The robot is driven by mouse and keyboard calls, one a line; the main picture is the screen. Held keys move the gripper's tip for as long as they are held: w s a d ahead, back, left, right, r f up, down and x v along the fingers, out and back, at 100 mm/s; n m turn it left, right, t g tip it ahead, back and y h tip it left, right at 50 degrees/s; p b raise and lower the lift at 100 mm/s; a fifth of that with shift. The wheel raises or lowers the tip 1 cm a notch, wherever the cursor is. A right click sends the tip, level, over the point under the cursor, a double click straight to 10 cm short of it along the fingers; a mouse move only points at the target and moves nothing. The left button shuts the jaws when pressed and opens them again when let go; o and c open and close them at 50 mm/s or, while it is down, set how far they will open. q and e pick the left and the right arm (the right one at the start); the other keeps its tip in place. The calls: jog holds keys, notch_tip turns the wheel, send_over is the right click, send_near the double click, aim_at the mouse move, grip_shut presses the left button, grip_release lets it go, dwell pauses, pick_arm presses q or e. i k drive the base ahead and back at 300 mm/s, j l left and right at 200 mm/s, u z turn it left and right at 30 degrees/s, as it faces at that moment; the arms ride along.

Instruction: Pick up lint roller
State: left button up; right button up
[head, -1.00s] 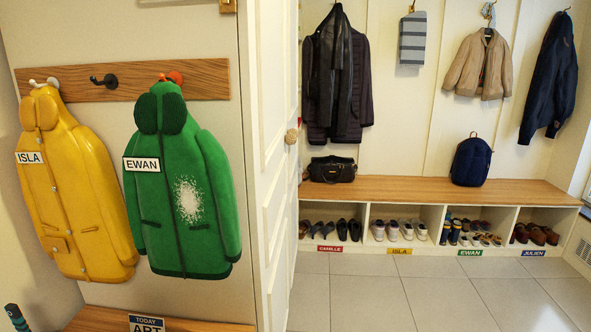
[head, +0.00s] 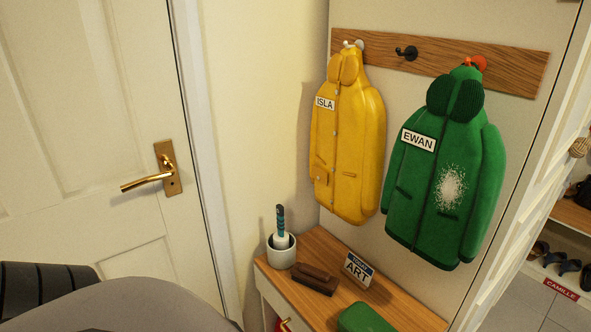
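What looks like the lint roller (head: 280,224) stands upright in a white cup (head: 281,257) on the small wooden-topped bench, at the lower middle of the head view. Its teal and dark handle points up, a white part shows below it, and its lower end is hidden inside the cup. Neither of my grippers is in view. A grey rounded shape at the lower left looks like part of my own arm; it is apart from the cup in the picture.
The wooden bench top (head: 410,313) also holds a brown brush-like block (head: 315,279), an ART sign (head: 358,269) and a green object (head: 366,318). A yellow coat (head: 345,150) and a green coat (head: 446,185) hang above. A white door (head: 80,120) is at left.

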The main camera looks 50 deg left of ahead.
aim_at(281, 238)
jog(key=u, duration=1.6)
jog(key=i+z, duration=0.15)
jog(key=z, duration=0.25)
jog(key=i+z, duration=0.15)
jog(key=z, duration=0.3)
jog(key=i+z, duration=0.2)
jog(key=z, duration=0.2)
